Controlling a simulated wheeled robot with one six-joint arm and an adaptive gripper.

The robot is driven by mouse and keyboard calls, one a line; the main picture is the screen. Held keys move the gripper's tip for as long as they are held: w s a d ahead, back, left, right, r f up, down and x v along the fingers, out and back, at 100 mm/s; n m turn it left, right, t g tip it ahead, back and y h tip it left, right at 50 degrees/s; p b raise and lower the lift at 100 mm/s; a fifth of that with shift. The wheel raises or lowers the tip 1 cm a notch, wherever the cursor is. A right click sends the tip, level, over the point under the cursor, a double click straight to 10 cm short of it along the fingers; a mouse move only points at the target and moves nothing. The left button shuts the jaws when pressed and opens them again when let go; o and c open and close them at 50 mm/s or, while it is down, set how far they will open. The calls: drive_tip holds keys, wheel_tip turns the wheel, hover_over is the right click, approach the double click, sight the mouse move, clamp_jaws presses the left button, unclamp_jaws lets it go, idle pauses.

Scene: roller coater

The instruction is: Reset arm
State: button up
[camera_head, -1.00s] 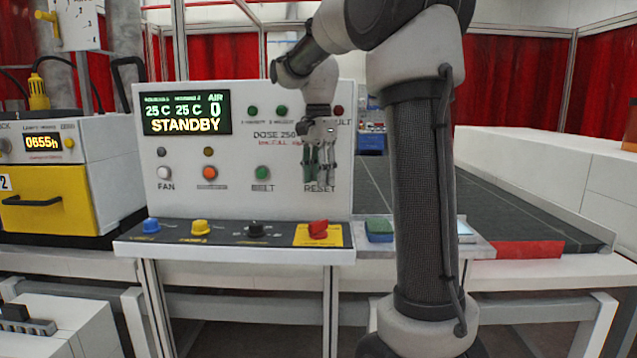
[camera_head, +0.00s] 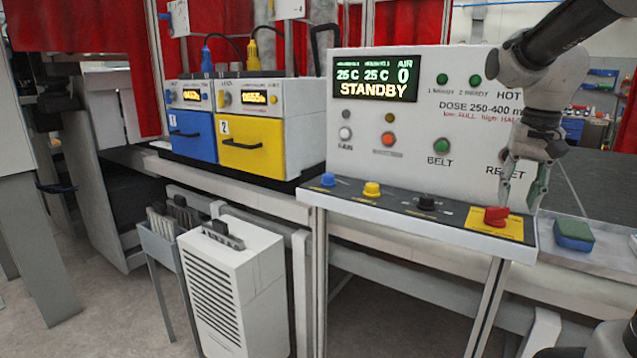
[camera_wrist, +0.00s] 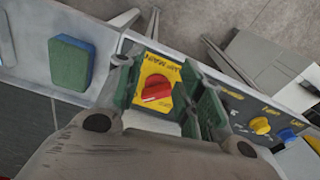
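The control panel (camera_head: 415,135) fills the right half of the head view; its screen (camera_head: 376,79) reads STANDBY, 25 C, 25 C and AIR 0. My gripper (camera_head: 522,190) hangs in front of the panel's right end by the RESET label, partly hiding that area. In the wrist view the red knob (camera_wrist: 157,90) shows between the spread fingers (camera_wrist: 165,95), and I cannot tell any contact.
Blue (camera_head: 190,135) and yellow (camera_head: 250,146) drawer units stand left of the panel. Blue, yellow and black knobs line its ledge. A green-and-blue block (camera_head: 573,234) sits right of it. A white slatted box (camera_head: 232,290) stands on the floor; open floor lies at lower left.

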drive_tip(key=s+a+f+n+t, duration=0.1)
drive_tip(key=s+a+n, duration=0.1)
drive_tip(key=s, duration=0.6)
drive_tip(key=s+a+n+t, duration=0.1)
drive_tip(key=s+n+t, duration=0.1)
drive_tip(key=s, duration=0.6)
drive_tip(key=shift+a+f+n, duration=0.4)
drive_tip(key=shift+n, duration=0.2)
drive_tip(key=shift+c, duration=0.5)
